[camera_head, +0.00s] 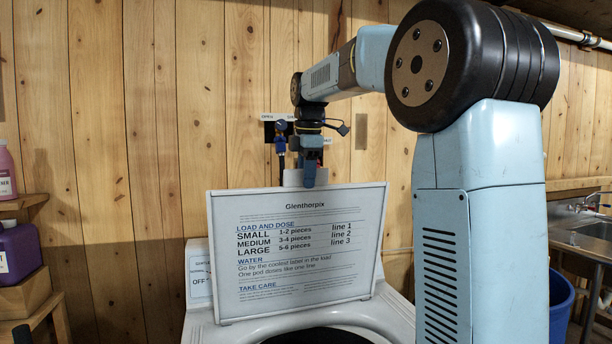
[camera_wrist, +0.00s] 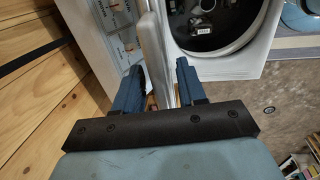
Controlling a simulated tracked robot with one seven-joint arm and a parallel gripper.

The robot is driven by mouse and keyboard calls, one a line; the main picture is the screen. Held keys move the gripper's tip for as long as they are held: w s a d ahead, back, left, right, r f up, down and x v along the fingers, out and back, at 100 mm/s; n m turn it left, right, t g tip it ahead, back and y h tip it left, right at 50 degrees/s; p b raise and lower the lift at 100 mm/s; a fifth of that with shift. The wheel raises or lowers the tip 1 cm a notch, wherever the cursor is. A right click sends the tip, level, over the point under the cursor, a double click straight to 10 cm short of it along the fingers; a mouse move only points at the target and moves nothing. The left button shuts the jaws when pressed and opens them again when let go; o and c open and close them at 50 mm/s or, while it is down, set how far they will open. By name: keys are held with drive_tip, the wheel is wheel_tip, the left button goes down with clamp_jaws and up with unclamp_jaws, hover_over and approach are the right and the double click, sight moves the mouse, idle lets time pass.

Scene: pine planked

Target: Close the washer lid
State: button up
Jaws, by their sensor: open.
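The washer lid (camera_head: 225,215) stands raised, nearly upright, with its printed instruction side facing the head camera. The white washer body (camera_head: 203,330) is below it, and the dark drum opening shows at the bottom edge. My gripper (camera_head: 309,180) is at the middle of the lid's top edge, pointing down. In the wrist view my gripper (camera_wrist: 158,82) is open, with the lid (camera_wrist: 154,45) seen edge-on between its two blue fingers. Whether either finger touches the lid cannot be told. The open drum (camera_wrist: 228,42) shows to the right of the lid there.
A plank wall (camera_head: 150,120) stands close behind the washer. The washer's control panel (camera_head: 200,276) is partly hidden behind the lid. A purple jug (camera_head: 18,250) sits at the left; a sink (camera_head: 590,235) and a blue bin (camera_head: 560,300) are at the right.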

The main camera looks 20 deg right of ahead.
clamp_jaws()
idle(0.4)
drive_tip(key=shift+s, duration=0.15)
